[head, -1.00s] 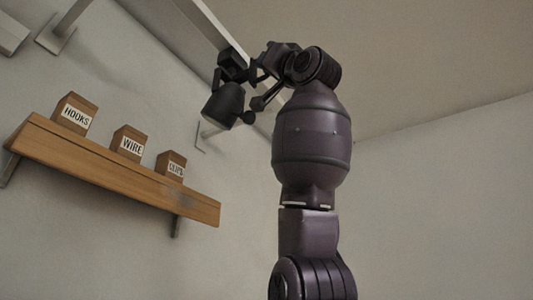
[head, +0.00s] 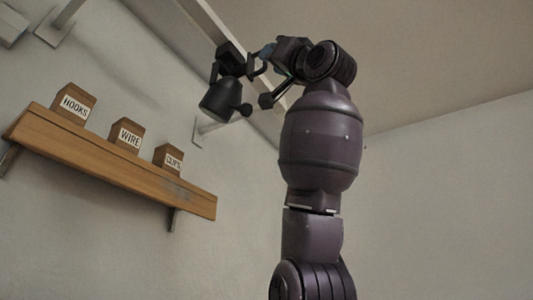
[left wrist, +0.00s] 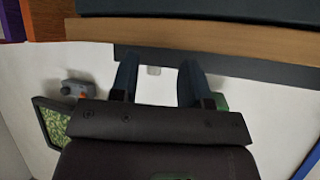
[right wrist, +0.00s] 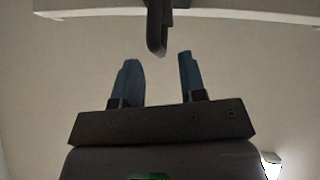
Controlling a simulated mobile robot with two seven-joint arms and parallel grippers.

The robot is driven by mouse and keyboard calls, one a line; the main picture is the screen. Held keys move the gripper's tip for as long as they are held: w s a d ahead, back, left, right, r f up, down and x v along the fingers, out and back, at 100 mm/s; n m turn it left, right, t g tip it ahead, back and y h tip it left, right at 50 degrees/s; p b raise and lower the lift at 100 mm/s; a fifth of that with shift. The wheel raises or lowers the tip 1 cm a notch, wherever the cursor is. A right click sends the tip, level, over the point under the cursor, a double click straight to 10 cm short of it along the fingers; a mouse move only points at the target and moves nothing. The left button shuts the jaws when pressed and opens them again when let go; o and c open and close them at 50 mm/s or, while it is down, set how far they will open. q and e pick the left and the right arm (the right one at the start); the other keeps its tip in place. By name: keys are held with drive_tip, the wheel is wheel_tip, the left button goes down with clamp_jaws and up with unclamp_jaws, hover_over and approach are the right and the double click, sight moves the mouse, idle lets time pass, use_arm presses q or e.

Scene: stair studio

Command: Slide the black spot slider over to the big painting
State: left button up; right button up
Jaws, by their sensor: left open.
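The black spot slider (head: 222,98) hangs from the pale rail (head: 215,25) high on the wall in the head view, with a small round knob at its lower right. Its dark hanging part (right wrist: 157,28) also shows at the top of the right wrist view. My right gripper (head: 266,78) is raised just right of the spot. Its two blue fingers (right wrist: 156,85) are apart and empty, with the dark part just beyond the tips and between them. My left gripper (left wrist: 158,80) is open and empty, seen only in the left wrist view. I cannot identify the big painting.
A wooden wall shelf (head: 100,160) holds boxes labelled HOOKS (head: 73,104), WIRE (head: 126,135) and CLIPS (head: 168,159), below left of the spot. In the left wrist view, a wood-edged surface (left wrist: 230,35) lies beyond my fingers; a green framed panel (left wrist: 52,122) is at left.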

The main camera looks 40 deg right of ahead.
use_arm(q)
drive_tip(key=shift+f+b, duration=0.85)
drive_tip(key=shift+f, duration=0.35)
use_arm(e)
drive_tip(key=v, duration=0.6)
drive_tip(key=shift+f, duration=0.2)
use_arm(q)
drive_tip(key=shift+s+f, duration=0.15)
drive_tip(key=shift+s, duration=0.1)
use_arm(e)
drive_tip(key=shift+s, duration=0.15)
